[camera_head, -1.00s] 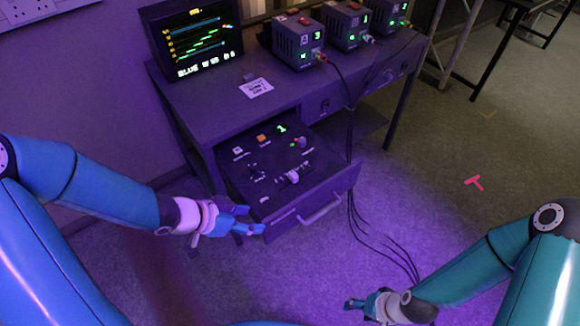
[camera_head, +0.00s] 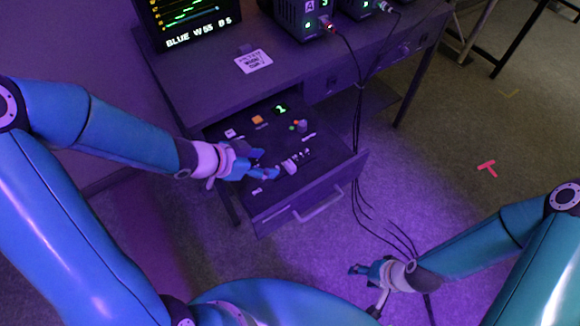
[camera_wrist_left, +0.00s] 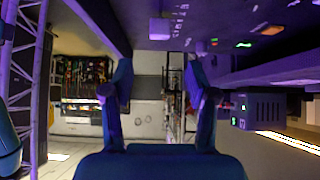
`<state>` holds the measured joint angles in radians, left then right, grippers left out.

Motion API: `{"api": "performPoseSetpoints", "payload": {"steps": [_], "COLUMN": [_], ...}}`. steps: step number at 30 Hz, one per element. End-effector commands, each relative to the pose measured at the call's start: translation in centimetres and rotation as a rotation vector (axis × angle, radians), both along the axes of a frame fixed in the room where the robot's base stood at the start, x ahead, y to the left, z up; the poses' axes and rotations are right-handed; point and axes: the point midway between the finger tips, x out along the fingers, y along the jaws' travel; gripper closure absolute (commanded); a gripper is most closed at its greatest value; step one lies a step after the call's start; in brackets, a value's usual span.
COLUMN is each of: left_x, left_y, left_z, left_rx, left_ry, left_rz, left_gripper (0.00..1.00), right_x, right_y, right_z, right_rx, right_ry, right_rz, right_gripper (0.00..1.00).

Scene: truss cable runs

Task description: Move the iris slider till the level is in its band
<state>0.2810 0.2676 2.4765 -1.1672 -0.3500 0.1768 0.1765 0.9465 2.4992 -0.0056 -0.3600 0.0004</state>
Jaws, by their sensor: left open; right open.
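The control panel (camera_head: 246,141) lies in the open desk drawer. A white slider-like knob (camera_head: 290,166) stands on it; I cannot read whether its label says iris. A pale block, probably this knob, shows in the left wrist view (camera_wrist_left: 159,28), beyond and between the fingers. My left gripper (camera_head: 266,163) is open over the panel's left part, just left of the knob and apart from it; its fingers (camera_wrist_left: 160,85) hold nothing. The monitor (camera_head: 190,18) shows coloured level lines and text starting "BLUE"; its top is cut off. My right gripper (camera_head: 358,270) is open and empty, low over the floor.
The drawer front with its handle (camera_head: 318,205) rises at the panel's near edge. An orange button (camera_head: 257,119), a green digit display (camera_head: 280,109) and small knobs sit nearby. Black cables (camera_head: 357,140) hang right of the drawer. A white card (camera_head: 254,62) lies on the desk.

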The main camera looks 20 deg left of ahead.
Motion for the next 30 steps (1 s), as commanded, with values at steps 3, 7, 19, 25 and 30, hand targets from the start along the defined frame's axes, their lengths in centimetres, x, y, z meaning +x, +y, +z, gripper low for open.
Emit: {"api": "performPoseSetpoints", "payload": {"steps": [3,7,19,25,30], "left_x": [1.4,3.0,6.1,6.3,6.3], "left_y": [-1.3,-2.4,-4.7,-4.8,-4.8], "left_z": [-2.7,-4.6,-7.9,-8.1,-8.1], "left_rx": [-0.001,0.0,-0.001,0.0,0.001], "left_ry": [0.001,0.001,0.0,0.0,0.0], "left_rz": [-0.003,-0.001,0.004,0.004,0.005], "left_gripper": [0.42,0.42,0.42,0.42,0.43], "right_x": [0.0,0.0,0.0,0.0,0.0], "right_y": [0.0,0.0,0.0,0.0,0.0], "right_z": [-2.4,-3.8,-5.7,-5.8,-5.7], "right_rx": [0.0,0.0,0.0,0.0,0.0], "right_ry": [0.0,0.0,0.0,0.0,-0.001], "right_rz": [0.0,0.0,0.0,0.0,0.0], "right_gripper": [0.45,0.45,0.45,0.45,0.45]}}
